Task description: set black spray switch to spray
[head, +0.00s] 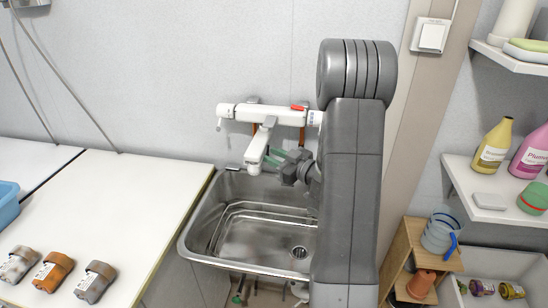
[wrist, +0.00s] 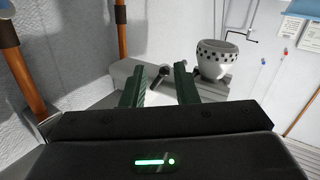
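The white faucet (head: 265,113) is mounted on the wall above the steel sink, with its spout (head: 256,152) hanging down over the basin. My gripper (head: 275,156) is beside the spout, its green fingers pointing left toward it. In the wrist view the gripper (wrist: 160,85) is open, with a clear gap between the fingers. A small black switch (wrist: 160,73) on the pale faucet body (wrist: 140,72) shows in that gap, beyond the fingertips; contact cannot be seen. The black switch cannot be made out in the head view.
The steel sink (head: 225,252) is below, partly hidden by my arm. Copper pipes (wrist: 121,28) run up the wall near the gripper. Shelves with bottles (head: 493,146) are right.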

